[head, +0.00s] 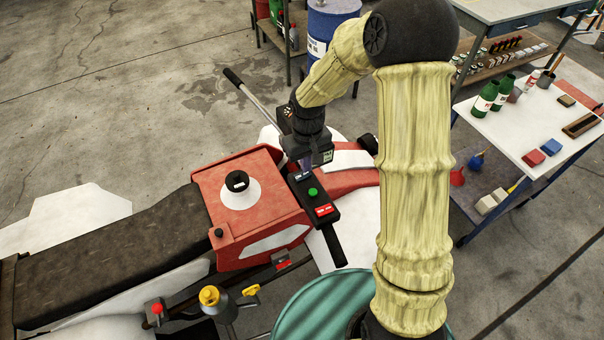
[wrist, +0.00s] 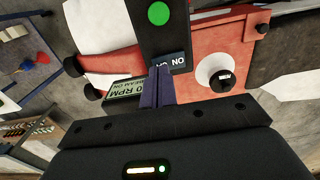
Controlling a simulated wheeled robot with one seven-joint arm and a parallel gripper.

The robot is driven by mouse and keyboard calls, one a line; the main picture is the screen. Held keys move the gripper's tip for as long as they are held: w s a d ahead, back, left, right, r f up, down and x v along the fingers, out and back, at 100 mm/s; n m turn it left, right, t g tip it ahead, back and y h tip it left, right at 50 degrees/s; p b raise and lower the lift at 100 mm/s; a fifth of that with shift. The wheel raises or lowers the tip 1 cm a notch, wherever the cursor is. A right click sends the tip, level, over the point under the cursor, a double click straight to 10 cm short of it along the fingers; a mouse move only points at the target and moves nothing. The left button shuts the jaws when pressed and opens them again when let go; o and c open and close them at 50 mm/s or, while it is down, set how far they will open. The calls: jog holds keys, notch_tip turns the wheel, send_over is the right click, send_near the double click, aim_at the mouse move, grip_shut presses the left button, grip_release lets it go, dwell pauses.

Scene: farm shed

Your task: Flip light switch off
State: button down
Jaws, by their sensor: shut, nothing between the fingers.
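A black control box (head: 320,200) sits on the handlebar of a red and white motorbike (head: 250,175). It carries a round green button (head: 313,191), a red label (head: 325,210) at its near end and a blue-and-white label (head: 303,176) at its far end. My gripper (head: 304,168) is shut and empty, its fingers pointing down at the far end of the box.
A small display sign (wrist: 128,93) with "RPM" and "BEAM ON" lettering is beside my fingers. A workbench (head: 510,125) with bottles and blocks is at right.

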aim_at(309, 174)
jog(key=shift+f+b, duration=0.5)
jog(key=shift+f, duration=0.2)
dwell(0.4)
jog(key=shift+r+p, duration=2.9)
jog(key=shift+r, duration=0.7)
jog(key=shift+s+d+b, duration=0.25)
jog(key=shift+d+b, duration=0.05)
jog(key=shift+b, duration=0.05)
jog(key=s+d+m+t+b, duration=0.1)
jog(key=s+d+m+b, duration=0.1)
jog(key=s+d+b, duration=0.2)
jog(key=s+d+m+t+b, duration=0.1)
jog(key=s+d+b, duration=0.3)
jog(key=s, duration=0.5)
jog(key=shift+s+d+f+m+t, duration=0.3)
jog(key=shift+s+d+f+m, duration=0.15)
jog(key=shift+d+m, duration=0.3)
